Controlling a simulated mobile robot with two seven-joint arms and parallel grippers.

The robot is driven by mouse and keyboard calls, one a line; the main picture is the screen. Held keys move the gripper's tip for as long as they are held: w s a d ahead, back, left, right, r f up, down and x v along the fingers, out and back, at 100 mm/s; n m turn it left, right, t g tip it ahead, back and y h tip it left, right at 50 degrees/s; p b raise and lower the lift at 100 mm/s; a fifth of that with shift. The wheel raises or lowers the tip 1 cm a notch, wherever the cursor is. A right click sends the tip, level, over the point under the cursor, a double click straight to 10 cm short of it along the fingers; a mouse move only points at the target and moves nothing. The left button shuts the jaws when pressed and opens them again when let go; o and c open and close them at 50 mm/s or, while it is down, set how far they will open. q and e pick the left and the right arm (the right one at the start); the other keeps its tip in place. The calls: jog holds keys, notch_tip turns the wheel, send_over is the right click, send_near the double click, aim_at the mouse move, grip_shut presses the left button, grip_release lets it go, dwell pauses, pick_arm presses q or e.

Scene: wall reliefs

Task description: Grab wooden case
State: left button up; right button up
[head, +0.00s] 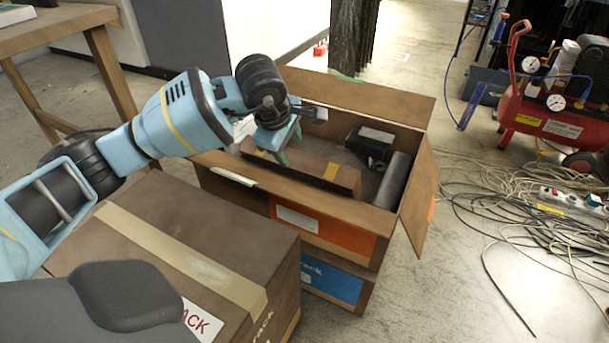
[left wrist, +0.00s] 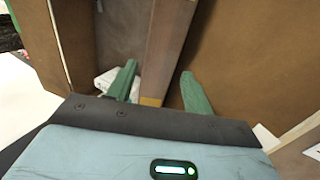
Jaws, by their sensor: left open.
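The wooden case (head: 318,172) is a long brown box with brass-coloured corners, lying inside an open cardboard box (head: 345,92). My left gripper (head: 287,145) reaches down into that box at the left end of the case. In the left wrist view the case (left wrist: 167,45) runs between the two green fingers of the open gripper (left wrist: 160,88), one finger on each side. I cannot tell whether the fingers touch it. The gripper hides part of the case's left end in the head view. My right gripper is not in view.
A dark device (head: 370,145) and a grey cylinder (head: 393,180) share the open box. A closed taped box (head: 190,220) stands in front. A wooden table (head: 75,18) is at left. A red compressor (head: 550,115) and tangled cables (head: 500,205) lie right.

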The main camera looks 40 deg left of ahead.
aim_at(295, 159)
pick_arm(q)
jog(key=shift+w+f+b, duration=0.15)
jog(key=shift+f+b, duration=0.2)
jog(key=shift+f, duration=0.1)
jog(key=b+x, duration=0.2)
jog(key=x, duration=0.1)
jog(key=shift+d+f, duration=0.1)
jog(key=shift+f, duration=0.2)
jog(key=shift+w+f, duration=0.25)
jog(key=shift+r, duration=0.1)
jog(key=shift+c, duration=0.4)
grip_shut()
jog(key=shift+r, duration=0.1)
